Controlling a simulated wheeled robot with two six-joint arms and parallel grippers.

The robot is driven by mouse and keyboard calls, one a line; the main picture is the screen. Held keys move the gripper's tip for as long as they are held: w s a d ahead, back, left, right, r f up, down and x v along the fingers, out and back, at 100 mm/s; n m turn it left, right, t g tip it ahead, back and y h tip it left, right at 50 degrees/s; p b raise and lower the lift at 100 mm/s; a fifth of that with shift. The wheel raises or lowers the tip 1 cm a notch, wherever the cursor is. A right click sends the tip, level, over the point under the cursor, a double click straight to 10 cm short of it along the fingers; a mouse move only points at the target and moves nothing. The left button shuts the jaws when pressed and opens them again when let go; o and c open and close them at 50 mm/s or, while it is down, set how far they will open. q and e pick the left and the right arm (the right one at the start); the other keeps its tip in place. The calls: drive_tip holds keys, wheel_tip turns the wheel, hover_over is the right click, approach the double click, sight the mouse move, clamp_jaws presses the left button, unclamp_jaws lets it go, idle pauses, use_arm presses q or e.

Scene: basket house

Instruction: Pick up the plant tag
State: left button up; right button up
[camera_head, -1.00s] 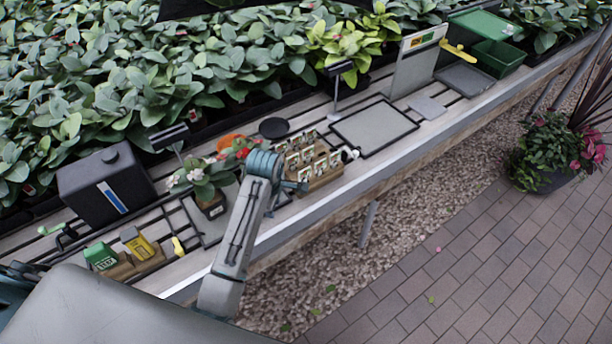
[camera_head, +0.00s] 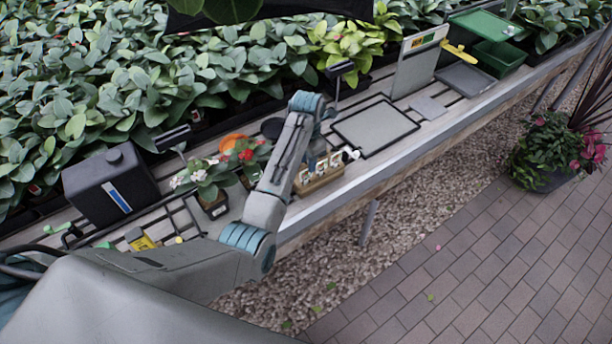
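No item can be singled out for sure as the plant tag. A wooden rack (camera_head: 322,180) holds several small white picture cards on the bench. Its left and back parts are hidden by my arm. A yellow label block (camera_head: 142,242) shows at the lower left, partly covered by my arm. My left arm reaches across from the left. Its wrist is above the rack, and my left gripper (camera_head: 318,147) is just behind the forearm, near the back of the rack. Its fingers are mostly hidden, so whether it is open or holds anything does not show. My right gripper is not in view.
Small potted flowers (camera_head: 212,203) stand left of the rack, close to my forearm. A grey framed tray (camera_head: 374,128) lies to the right. A black box (camera_head: 108,187) stands at the left, and a green bin (camera_head: 497,58) at the far right. Dense plants line the back.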

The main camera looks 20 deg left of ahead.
sight(306, 171)
use_arm(q)
drive_tip(key=shift+f, duration=0.3)
wheel_tip(306, 171, down, 4)
drive_tip(key=shift+s+a+r+p, duration=0.1)
drive_tip(key=shift+a+r+p, duration=0.05)
drive_tip(key=shift+p, duration=0.9)
drive_tip(key=shift+f, duration=0.5)
clamp_jaws()
